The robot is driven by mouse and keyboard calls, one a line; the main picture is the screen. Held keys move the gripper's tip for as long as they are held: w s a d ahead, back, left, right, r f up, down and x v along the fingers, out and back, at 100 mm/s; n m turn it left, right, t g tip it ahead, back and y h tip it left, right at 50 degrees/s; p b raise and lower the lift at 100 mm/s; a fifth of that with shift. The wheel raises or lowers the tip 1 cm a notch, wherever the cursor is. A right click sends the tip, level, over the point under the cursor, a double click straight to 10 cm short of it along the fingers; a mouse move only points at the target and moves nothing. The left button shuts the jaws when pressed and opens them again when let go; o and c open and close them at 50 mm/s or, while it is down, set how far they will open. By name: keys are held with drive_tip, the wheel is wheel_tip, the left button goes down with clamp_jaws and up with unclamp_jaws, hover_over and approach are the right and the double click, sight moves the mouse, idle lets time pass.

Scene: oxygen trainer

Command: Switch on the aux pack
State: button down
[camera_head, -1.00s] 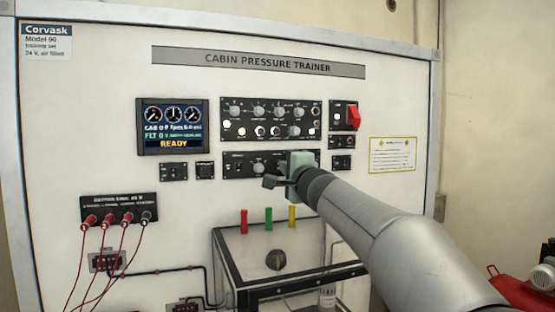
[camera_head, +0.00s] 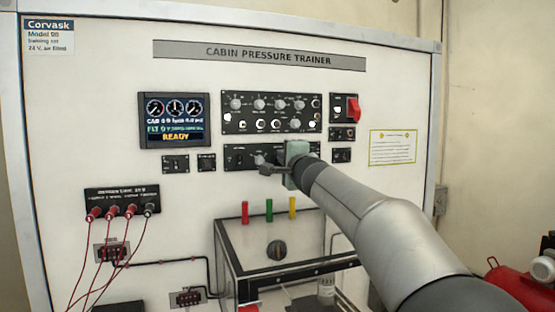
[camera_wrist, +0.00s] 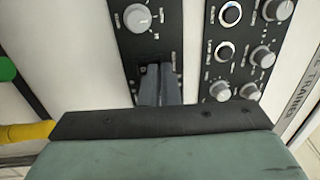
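The trainer panel (camera_head: 100,75) fills the head view. No label reading aux pack is legible on it. My gripper (camera_head: 263,166) is at the lower dark control module (camera_head: 238,157), below the larger knob module (camera_head: 271,99). In the wrist view, my gripper's two dark fingers (camera_wrist: 160,91) lie close together, apparently shut, over a dark rectangular fitting (camera_wrist: 154,73) beside a grey knob (camera_wrist: 137,18). The fingertips overlap that fitting; its position and whether they touch it are unclear. The green gripper body hides the module's right part in the head view.
A red guarded switch (camera_head: 354,108) is at upper right, and a display (camera_head: 174,121) reading READY is at left. Below stands a black-framed box (camera_head: 232,262) with red, green and yellow posts (camera_head: 268,210). Red leads hang from a jack strip (camera_head: 122,195) at lower left.

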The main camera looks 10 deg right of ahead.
drive_tip(key=s+d+r+b, duration=0.1)
drive_tip(key=s+b, duration=0.1)
drive_tip(key=s, duration=1.1)
drive_tip(key=shift+s+d+r, duration=0.35)
drive_tip(key=shift+s+d, duration=0.05)
